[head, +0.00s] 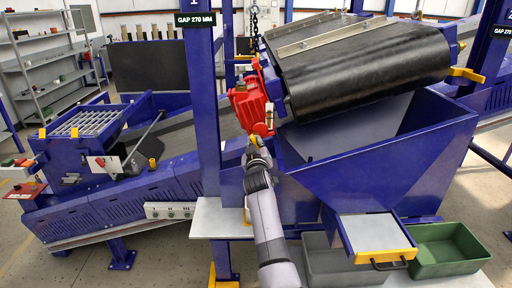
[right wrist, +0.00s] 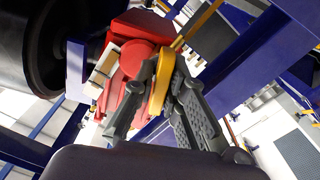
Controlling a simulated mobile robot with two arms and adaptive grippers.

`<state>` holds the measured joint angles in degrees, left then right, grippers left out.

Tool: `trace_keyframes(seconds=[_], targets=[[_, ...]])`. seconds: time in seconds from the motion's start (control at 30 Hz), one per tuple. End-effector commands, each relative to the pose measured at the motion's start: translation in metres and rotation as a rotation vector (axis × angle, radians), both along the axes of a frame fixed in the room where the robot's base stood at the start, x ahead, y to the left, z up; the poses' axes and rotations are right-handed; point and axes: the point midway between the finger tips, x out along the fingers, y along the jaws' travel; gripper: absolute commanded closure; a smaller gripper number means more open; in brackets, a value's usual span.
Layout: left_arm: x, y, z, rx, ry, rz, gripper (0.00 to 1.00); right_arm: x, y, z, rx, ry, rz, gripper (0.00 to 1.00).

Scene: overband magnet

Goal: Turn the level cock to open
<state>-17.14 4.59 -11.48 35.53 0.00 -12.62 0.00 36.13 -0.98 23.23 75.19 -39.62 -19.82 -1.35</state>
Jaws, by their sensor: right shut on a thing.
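The level cock shows as a yellow lever (right wrist: 161,88) beside a round red cap (right wrist: 137,57), on a red housing (head: 246,106) at the side of the black belt drum. My right gripper (head: 254,143) reaches up to it from below in the head view. In the right wrist view its two dark fingers (right wrist: 160,82) lie on either side of the yellow lever and are shut on it. In the head view the lever is mostly hidden by the gripper; only small bits of yellow show. My left gripper is in neither view.
A blue post (head: 205,110) stands just left of my right arm. A blue hopper (head: 385,165) and the black belt drum (head: 365,70) are close on the right. A green bin (head: 440,250) and a grey bin (head: 335,262) stand below.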

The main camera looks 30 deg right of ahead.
Motion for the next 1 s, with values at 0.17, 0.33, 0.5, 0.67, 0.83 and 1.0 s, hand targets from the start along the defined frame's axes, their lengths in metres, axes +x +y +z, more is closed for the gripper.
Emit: trace_keyframes(seconds=[0.17,0.33,0.5,0.67,0.83,1.0], targets=[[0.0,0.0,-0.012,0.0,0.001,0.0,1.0,0.0,0.001,-0.005,0.127,-0.072,0.001,1.0],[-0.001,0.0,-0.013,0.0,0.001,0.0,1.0,0.0,0.001,-0.003,0.175,-0.101,0.001,1.0],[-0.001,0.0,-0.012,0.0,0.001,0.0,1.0,0.0,0.001,-0.003,0.173,-0.099,0.002,1.0],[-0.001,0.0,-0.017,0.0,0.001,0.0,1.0,0.0,0.001,-0.005,0.225,-0.132,0.0,1.0],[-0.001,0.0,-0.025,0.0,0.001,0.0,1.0,0.0,0.002,-0.005,0.362,-0.215,0.001,1.0],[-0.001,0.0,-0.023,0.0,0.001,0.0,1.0,0.0,0.001,-0.004,0.366,-0.216,0.0,0.78]])
